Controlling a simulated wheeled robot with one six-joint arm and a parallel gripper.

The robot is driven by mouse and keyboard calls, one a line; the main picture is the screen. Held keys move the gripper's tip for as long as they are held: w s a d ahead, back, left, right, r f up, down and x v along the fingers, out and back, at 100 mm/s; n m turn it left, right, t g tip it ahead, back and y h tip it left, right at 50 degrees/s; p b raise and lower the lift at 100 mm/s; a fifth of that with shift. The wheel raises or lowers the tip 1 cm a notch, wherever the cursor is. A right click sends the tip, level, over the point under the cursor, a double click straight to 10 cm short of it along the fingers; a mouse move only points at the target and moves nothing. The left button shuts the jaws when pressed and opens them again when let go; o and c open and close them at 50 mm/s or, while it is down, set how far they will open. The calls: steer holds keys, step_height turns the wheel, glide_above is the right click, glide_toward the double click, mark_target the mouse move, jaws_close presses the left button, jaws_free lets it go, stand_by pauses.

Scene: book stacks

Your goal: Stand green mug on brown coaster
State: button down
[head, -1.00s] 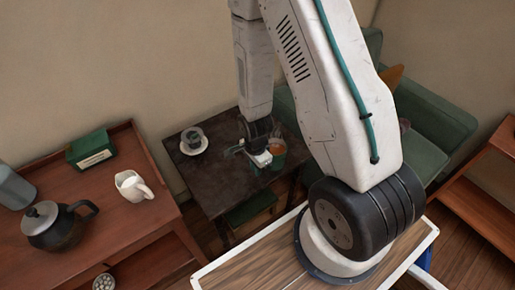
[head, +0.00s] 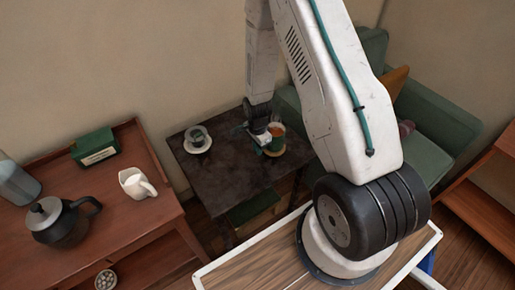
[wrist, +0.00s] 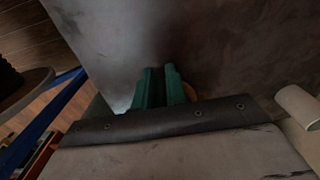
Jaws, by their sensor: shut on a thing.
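The green mug (head: 278,139), with orange-brown contents, is at the right end of the dark side table. My gripper (head: 264,139) is at its left side, shut on it. The mug looks upright. A thin edge of the brown coaster (head: 272,153) shows directly below the mug. I cannot tell whether the mug touches it. In the wrist view, my gripper's green fingers (wrist: 160,88) point at the dark tabletop, with a tan edge of the coaster (wrist: 190,92) beside them. The mug is not clear there.
A glass cup on a white saucer (head: 198,146) stands at the left of the dark table (head: 228,180). The table's front middle is clear. A red-brown cabinet (head: 140,215) at left holds a teapot (head: 62,222), white jug (head: 136,184) and green box (head: 94,147). A green armchair (head: 435,125) stands behind right.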

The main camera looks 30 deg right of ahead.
steer(key=shift+f, duration=0.25)
steer(key=c, duration=1.4)
jaws_free()
steer(key=shift+f, duration=0.1)
steer(key=shift+c, duration=0.2)
